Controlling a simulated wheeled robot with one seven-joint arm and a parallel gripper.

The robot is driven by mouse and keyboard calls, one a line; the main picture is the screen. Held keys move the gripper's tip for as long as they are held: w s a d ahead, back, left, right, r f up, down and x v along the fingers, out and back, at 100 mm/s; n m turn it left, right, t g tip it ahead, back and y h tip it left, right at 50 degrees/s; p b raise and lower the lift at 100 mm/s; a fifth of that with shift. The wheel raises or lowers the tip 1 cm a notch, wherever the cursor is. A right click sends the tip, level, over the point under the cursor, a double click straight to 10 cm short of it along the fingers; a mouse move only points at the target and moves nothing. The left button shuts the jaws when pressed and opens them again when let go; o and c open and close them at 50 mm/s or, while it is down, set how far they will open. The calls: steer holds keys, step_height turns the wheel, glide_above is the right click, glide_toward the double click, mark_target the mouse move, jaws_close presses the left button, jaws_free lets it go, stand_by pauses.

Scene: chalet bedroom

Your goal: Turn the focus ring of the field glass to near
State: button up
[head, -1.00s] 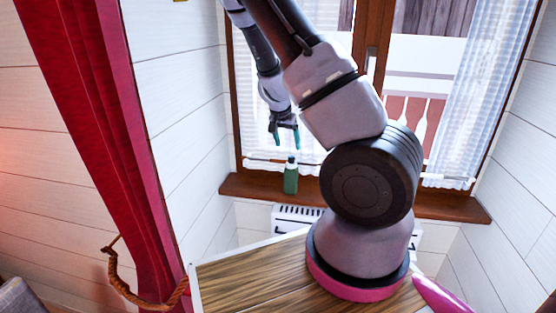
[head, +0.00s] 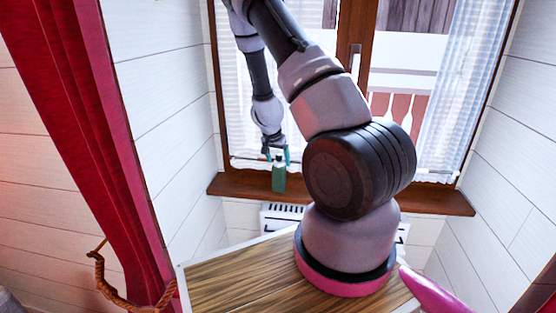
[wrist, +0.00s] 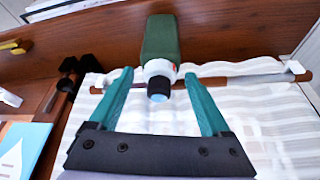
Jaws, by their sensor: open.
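The field glass (head: 279,178) is a small dark green body standing upright on the wooden window sill. In the wrist view the field glass (wrist: 160,38) shows its green body, a pale collar with a small red mark, a dark ring and a light blue end facing the camera. My gripper (head: 277,154) is open at the top of the field glass. In the wrist view, the teal fingers of my gripper (wrist: 159,73) lie one on each side of the collar, with gaps on both sides. I cannot read any focus marks.
The window sill (head: 400,200) is clear to the right of the field glass. A curtain rod (wrist: 235,81) with a white curtain (wrist: 270,120) runs close behind it. A radiator (head: 283,212) is below the sill. A red curtain (head: 75,100) hangs at the left.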

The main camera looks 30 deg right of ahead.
jaws_close()
steer(key=shift+s+f+m, duration=0.1)
steer(key=shift+f+m, duration=0.05)
steer(key=shift+m, duration=0.35)
steer(key=shift+m+g, duration=0.3)
jaws_free()
steer(key=shift+r, duration=0.2)
